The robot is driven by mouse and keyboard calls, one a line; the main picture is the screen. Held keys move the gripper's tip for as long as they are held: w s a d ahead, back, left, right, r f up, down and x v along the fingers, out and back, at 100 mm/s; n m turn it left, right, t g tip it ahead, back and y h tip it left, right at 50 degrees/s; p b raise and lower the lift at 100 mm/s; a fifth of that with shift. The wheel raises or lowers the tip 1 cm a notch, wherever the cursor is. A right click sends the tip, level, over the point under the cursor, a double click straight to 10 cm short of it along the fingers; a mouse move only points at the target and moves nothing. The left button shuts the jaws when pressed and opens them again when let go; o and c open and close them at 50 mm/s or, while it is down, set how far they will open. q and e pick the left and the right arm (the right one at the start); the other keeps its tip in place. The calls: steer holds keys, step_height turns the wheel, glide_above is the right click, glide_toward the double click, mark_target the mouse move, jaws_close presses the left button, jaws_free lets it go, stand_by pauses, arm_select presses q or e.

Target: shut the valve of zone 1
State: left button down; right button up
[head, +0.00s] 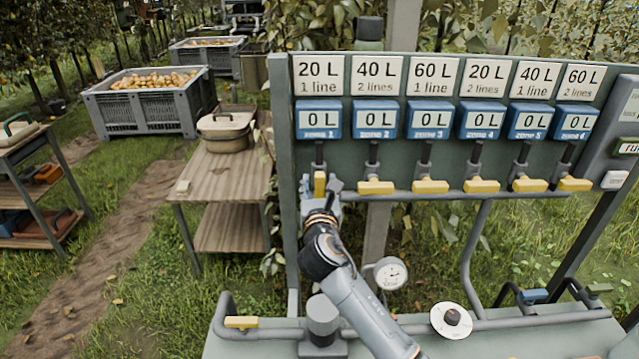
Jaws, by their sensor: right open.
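The valve of zone 1 (319,184) has a yellow handle under the zone 1 meter (319,119), which reads 0 L. Its handle stands upright, in line with its pipe, while the other zone handles lie crosswise. My right gripper (321,189) is open at this handle, with fingers seen on both sides of it. Whether the fingers touch the handle I cannot tell. The arm comes up from the bottom and hides part of the space below. My left gripper is out of view.
The crosswise handle of zone 2 (376,188) is close on the right. A pressure gauge (390,273) and a lower pipe with another yellow handle (241,322) are below. A wooden table (212,180) with a lidded pot (224,131) stands to the left.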

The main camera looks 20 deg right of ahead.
steer(key=shift+c, duration=0.2)
jaws_close()
